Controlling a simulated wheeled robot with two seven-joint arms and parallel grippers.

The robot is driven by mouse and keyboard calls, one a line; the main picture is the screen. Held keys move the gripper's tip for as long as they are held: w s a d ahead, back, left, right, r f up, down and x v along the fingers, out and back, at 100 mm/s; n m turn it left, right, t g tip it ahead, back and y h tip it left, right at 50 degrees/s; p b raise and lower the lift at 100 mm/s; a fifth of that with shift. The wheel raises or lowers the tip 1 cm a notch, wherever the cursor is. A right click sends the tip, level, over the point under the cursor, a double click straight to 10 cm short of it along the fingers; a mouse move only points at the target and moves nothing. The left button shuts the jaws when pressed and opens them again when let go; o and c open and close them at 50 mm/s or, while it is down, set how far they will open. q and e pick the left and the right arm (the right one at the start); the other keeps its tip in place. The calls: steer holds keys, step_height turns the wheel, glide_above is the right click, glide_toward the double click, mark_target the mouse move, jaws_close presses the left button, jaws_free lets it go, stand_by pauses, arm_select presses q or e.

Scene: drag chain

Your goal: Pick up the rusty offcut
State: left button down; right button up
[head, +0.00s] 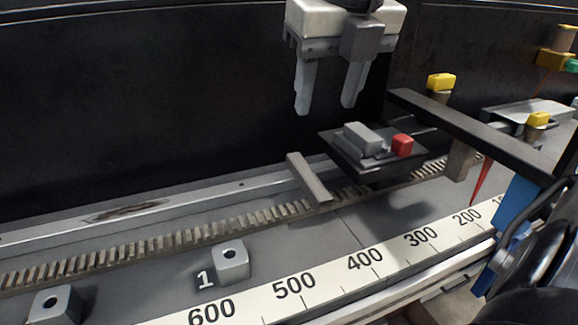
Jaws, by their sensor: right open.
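My right gripper (327,108) hangs from the top of the picture with its two grey fingers apart and nothing between them. Below it, a short grey-brown bar (309,178) lies slanted across the metal rail, its near end over the toothed strip. The bar is apart from the fingers. It may be the rusty offcut, but its colour looks more grey than rust, so I cannot be sure. My left gripper does not show.
A dark carriage (370,164) with a grey block (362,138) and a red block (402,145) stands right of the bar. The numbered scale (330,275) and a holed block (231,262) are in front.

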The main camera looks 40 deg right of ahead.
glide_above(308, 175)
steer(key=s, duration=0.2)
steer(key=f, duration=0.9)
steer(key=shift+s+a+f, duration=0.1)
steer(key=shift+a, duration=0.15)
steer(key=shift+w+p+x, duration=0.15)
steer(key=shift+p+x, duration=0.2)
steer(key=shift+x, duration=1.1)
steer(key=shift+w+p+x, duration=0.1)
steer(key=shift+p+x, duration=0.2)
steer(key=shift+x, duration=1.15)
jaws_close()
